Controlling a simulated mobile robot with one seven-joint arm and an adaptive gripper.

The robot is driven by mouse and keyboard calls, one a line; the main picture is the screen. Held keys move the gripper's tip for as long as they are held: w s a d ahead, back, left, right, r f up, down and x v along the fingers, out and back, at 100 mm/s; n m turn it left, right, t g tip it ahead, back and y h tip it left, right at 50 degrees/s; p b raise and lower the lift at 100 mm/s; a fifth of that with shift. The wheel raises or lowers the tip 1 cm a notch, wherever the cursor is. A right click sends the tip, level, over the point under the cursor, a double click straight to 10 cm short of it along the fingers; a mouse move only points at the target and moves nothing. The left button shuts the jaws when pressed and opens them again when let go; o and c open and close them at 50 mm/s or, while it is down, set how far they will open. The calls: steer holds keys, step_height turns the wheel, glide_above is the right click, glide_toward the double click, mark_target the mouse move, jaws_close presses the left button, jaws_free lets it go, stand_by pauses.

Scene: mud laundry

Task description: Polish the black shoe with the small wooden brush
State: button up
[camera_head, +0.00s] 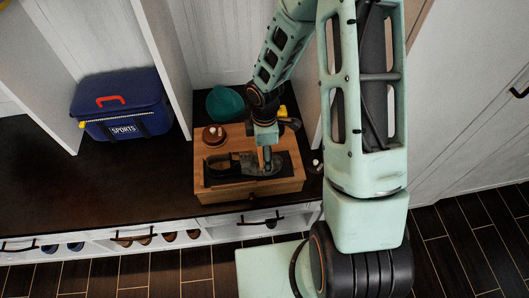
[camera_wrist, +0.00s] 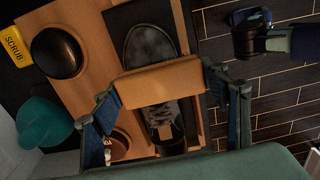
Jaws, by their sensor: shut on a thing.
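The black shoe (camera_wrist: 152,48) lies on a dark mat on top of the wooden box (camera_head: 279,186); the shoe also shows in the head view (camera_head: 222,164). My gripper (camera_wrist: 162,92) is shut on the small wooden brush (camera_wrist: 160,82), with one finger at each end of its block. In the wrist view the brush lies across the middle of the shoe and hides part of it, just on the toe side of the laces. My gripper (camera_head: 267,163) is over the shoe in the head view. The bristles are hidden, so contact with the shoe cannot be told.
A dark round object (camera_wrist: 57,53), a yellow SCRUB block (camera_wrist: 14,46), a teal rounded item (camera_wrist: 45,123) and a brown round tin (camera_head: 214,136) stand around the shoe. A blue SPORTS bag (camera_head: 122,105) sits on the bench left. Bare dark bench lies between.

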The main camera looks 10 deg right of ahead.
steer(key=shift+f, duration=0.15)
steer(key=shift+w, duration=0.15)
steer(key=shift+w+p, duration=0.3)
steer(key=shift+w, duration=1.35)
steer(key=shift+s, duration=1.8)
steer(key=shift+b, duration=0.3)
